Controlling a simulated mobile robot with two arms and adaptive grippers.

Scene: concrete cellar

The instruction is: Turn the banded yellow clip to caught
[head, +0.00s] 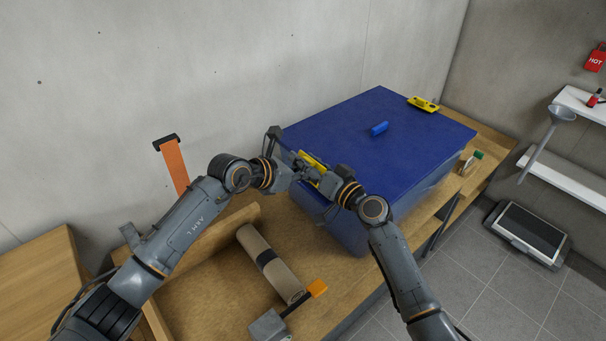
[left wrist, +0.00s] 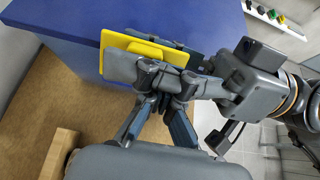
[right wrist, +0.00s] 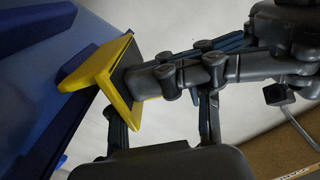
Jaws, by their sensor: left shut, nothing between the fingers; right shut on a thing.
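A blue chest (head: 365,115) stands on the wooden bench. A yellow clip (head: 312,160) is at its near left side, partly hidden by my grippers; I cannot make out bands on it. It shows as a yellow plate in the left wrist view (left wrist: 150,48) and as a bent yellow piece in the right wrist view (right wrist: 100,80). My right gripper (head: 318,175) is shut on this clip. My left gripper (head: 294,170) is shut and empty, close beside the right one. A second yellow clip (head: 424,104) with dark marks sits at the lid's far right edge.
A blue block (head: 379,128) is on the lid. A rolled mat (head: 268,262) and an orange-tipped tool (head: 316,289) lie on the bench (head: 210,262) in front. An orange strip (head: 174,165) hangs on the wall. A scale (head: 527,230) is on the floor at right.

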